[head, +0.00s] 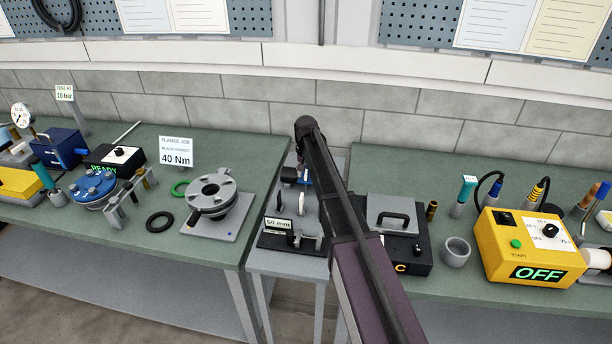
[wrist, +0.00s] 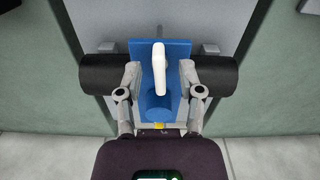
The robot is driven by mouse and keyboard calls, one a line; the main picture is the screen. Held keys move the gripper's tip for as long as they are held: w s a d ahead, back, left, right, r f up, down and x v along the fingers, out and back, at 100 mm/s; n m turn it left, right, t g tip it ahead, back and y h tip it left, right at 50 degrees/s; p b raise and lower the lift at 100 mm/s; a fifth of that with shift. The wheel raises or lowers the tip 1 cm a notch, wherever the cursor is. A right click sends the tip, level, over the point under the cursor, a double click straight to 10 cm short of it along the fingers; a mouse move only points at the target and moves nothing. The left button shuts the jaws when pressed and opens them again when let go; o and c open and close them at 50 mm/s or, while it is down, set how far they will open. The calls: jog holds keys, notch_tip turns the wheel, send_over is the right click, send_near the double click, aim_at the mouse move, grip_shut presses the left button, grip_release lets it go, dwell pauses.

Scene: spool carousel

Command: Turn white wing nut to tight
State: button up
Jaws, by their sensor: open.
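The white wing nut (wrist: 159,64) shows in the wrist view as a long white piece, its length running nearly up and down the picture. It sits in front of a blue block (wrist: 180,52), with a round blue part below it. In the head view a bit of blue shows beside my arm on the narrow middle stand; my arm hides most of the rest.
The narrow stand (head: 262,263) sits between two green benches. On it is a dark fixture with a "50 mm" label (head: 278,226). A grey-lidded box (head: 392,214) and a yellow box reading OFF (head: 527,250) stand right. A grey flange (head: 213,197) lies on the left bench.

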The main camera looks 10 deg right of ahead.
grip_shut()
jog(key=shift+m, duration=0.4)
jog(key=m, duration=0.7)
jog(key=shift+m, duration=0.4)
jog(key=m, duration=0.5)
jog(key=shift+m, duration=0.3)
jog(key=m, duration=0.4)
jog(key=shift+m, duration=0.3)
